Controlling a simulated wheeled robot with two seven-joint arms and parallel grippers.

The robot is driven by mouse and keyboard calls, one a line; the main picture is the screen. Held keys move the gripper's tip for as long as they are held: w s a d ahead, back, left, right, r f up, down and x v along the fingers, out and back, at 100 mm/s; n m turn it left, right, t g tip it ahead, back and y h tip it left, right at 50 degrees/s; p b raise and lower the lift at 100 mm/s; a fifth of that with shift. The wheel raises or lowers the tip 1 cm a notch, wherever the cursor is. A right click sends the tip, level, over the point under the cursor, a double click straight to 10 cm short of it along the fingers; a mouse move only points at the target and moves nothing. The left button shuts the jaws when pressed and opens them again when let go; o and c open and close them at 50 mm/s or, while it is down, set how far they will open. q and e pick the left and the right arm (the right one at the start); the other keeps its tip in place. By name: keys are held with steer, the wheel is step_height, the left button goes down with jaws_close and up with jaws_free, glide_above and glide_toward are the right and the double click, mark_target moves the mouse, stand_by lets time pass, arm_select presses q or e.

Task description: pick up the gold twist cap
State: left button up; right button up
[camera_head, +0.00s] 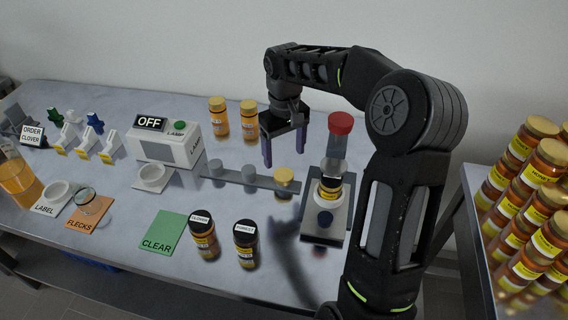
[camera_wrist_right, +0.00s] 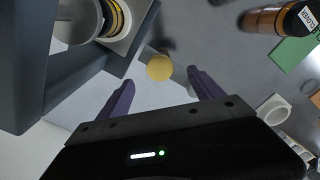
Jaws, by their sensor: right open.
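The gold twist cap (camera_head: 284,176) sits at the right end of a grey strip with round grey pieces on the worktable. In the right wrist view the cap (camera_wrist_right: 159,67) is a plain gold disc just beyond the fingertips, roughly between their lines. My right gripper (camera_head: 283,159) points down with its purple fingers spread and empty. It appears to be above and slightly behind the cap, apart from it. Its fingers (camera_wrist_right: 161,78) also show open in the wrist view. My left gripper is not in view.
A device (camera_head: 327,221) with a red-topped column and a jar stands just right of the cap. Two gold-capped jars (camera_head: 249,120) stand behind; two dark-capped jars (camera_head: 204,240) stand in front. A lamp box (camera_head: 165,145) is left. Stacked honey jars (camera_head: 525,225) are far right.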

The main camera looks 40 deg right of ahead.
mark_target(285, 176)
steer(key=shift+s+a, duration=0.1)
steer(key=shift+s, duration=0.05)
steer(key=shift+f, duration=1.25)
steer(key=shift+f+p, duration=0.25)
steer(key=shift+p, duration=0.1)
steer(key=f, duration=0.2)
steer(key=f+p, duration=0.1)
steer(key=f, duration=0.1)
steer(key=shift+d+f, duration=0.2)
steer(key=shift+f, duration=0.2)
steer(key=shift+c, duration=0.3)
